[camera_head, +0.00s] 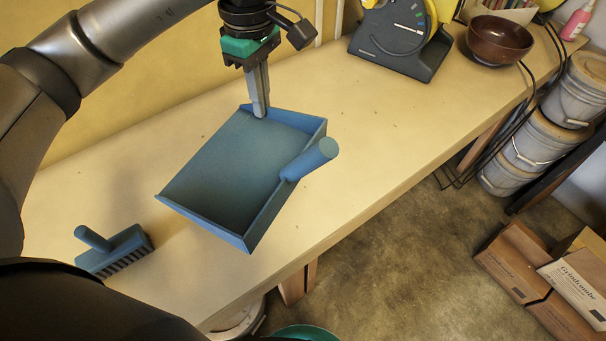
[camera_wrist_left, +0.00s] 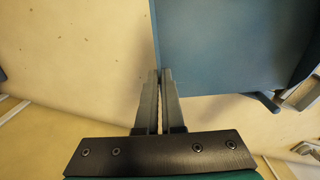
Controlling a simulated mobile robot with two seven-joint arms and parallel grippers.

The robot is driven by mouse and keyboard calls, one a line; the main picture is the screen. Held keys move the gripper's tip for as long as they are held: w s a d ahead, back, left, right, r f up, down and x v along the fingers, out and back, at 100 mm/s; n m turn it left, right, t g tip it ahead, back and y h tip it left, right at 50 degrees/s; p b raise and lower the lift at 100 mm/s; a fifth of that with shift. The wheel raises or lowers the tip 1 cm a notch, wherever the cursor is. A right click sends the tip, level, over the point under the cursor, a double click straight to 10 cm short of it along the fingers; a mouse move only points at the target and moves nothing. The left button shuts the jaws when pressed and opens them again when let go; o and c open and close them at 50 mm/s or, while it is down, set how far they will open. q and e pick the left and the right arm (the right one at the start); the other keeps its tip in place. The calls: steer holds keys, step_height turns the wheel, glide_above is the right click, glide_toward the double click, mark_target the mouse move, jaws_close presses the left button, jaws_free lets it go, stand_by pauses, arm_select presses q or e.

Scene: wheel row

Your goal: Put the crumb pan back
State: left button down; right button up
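The crumb pan (camera_head: 232,168) is a blue, shallow, square pan with low walls and a round handle (camera_head: 310,160) pointing to the upper right. It shows over the pale bench top; I cannot tell if it touches the bench. My left gripper (camera_head: 260,112) reaches down from above to the pan's far wall, its fingers closed together on that wall's edge. In the left wrist view the fingertips (camera_wrist_left: 162,74) meet at the edge of the blue pan (camera_wrist_left: 220,45), with almost no gap. My right gripper is not in view.
A blue brush (camera_head: 115,249) lies on the bench (camera_head: 400,130) at the lower left. A yellow and dark grey device (camera_head: 400,40) and a brown bowl (camera_head: 498,40) stand farther right. Grey buckets (camera_head: 535,140) and cardboard boxes (camera_head: 545,275) are beyond the bench's front edge.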

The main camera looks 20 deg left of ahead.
arm_select(q)
steer(key=w+a+f+n, duration=0.2)
steer(key=w+a+n, duration=0.25)
steer(key=n, duration=1.25)
steer(key=f+b, duration=0.1)
steer(key=f, duration=0.4)
steer(key=f+b, duration=0.1)
steer(key=f, duration=0.4)
steer(key=f+b, duration=0.1)
steer(key=f, duration=0.4)
steer(key=shift+s+a+f, duration=0.2)
steer(key=shift+s+a, duration=0.05)
steer(key=shift+s, duration=0.1)
step_height(320, 180, down, 4)
steer(key=shift+f+b, duration=0.2)
steer(key=shift+b, duration=0.45)
steer(key=shift+r, duration=0.1)
steer(key=shift+f, duration=0.25)
steer(key=c, duration=1.1)
jaws_free()
steer(key=shift+o, duration=0.2)
